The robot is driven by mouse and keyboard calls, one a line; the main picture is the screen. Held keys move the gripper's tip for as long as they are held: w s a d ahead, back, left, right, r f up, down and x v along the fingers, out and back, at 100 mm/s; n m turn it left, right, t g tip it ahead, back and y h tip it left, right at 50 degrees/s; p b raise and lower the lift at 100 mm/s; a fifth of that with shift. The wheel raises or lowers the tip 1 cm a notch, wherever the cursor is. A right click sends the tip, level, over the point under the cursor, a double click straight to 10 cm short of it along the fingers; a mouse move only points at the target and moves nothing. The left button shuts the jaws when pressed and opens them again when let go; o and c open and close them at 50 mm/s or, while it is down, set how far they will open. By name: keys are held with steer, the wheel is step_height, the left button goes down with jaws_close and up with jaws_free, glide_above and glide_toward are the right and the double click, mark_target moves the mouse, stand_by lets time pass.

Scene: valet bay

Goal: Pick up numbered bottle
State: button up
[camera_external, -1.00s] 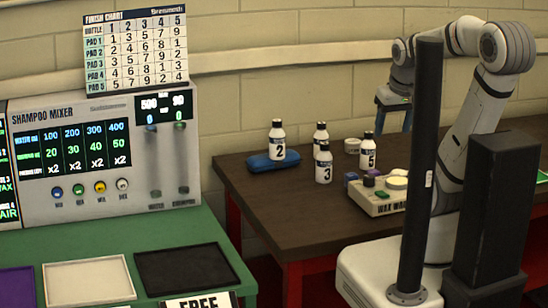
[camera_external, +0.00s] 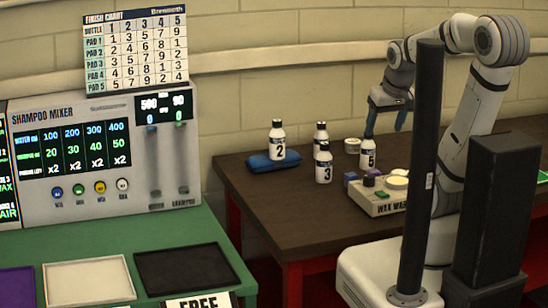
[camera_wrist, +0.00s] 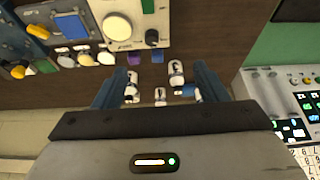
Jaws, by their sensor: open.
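Several white, dark-capped bottles stand on the brown bench in the external view. Bottle 2 (camera_external: 278,143) is on a blue pad; bottle 3 (camera_external: 324,166) stands in front; bottle 5 (camera_external: 368,155) is at the right. Another bottle (camera_external: 320,135) stands behind bottle 3, its number hidden. My gripper (camera_external: 387,125) is open and empty, with blue fingers pointing down. Its left finger overlaps the top of bottle 5 in the picture; I cannot tell if they touch. In the wrist view, bottles (camera_wrist: 176,71) show between and beyond my fingers, numbers unreadable.
The wax warmer (camera_external: 381,199) and small coloured blocks (camera_external: 350,178) sit in front of bottle 5. A round tin (camera_external: 352,146) stands beside it. The blue pad (camera_external: 262,162) is at the left. A finish chart (camera_external: 137,50) stands on the shampoo mixer (camera_external: 105,155). Bare bench lies left of bottle 3.

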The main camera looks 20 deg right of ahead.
steer(key=w+a+f+t+y+b, duration=0.1)
steer(key=w+a+f+t, duration=0.2)
steer(key=w, duration=0.6)
steer(key=w+a+f+t+b, duration=0.1)
steer(key=w+a+f+t, duration=0.2)
steer(key=w, duration=0.6)
steer(key=n+t+y+b, duration=0.2)
steer(key=t+b, duration=0.1)
steer(key=t, duration=0.4)
glide_toward(281, 138)
steer(key=w, duration=0.3)
steer(key=w+p, duration=0.1)
steer(key=w, duration=0.1)
steer(key=w+a+p, duration=0.1)
steer(key=w, duration=0.1)
steer(key=w+a+p, duration=0.1)
steer(key=w, duration=0.2)
steer(key=shift+f, duration=0.3)
steer(key=shift+c, duration=0.3)
steer(key=c, duration=1.2)
steer(key=shift+r, duration=0.15)
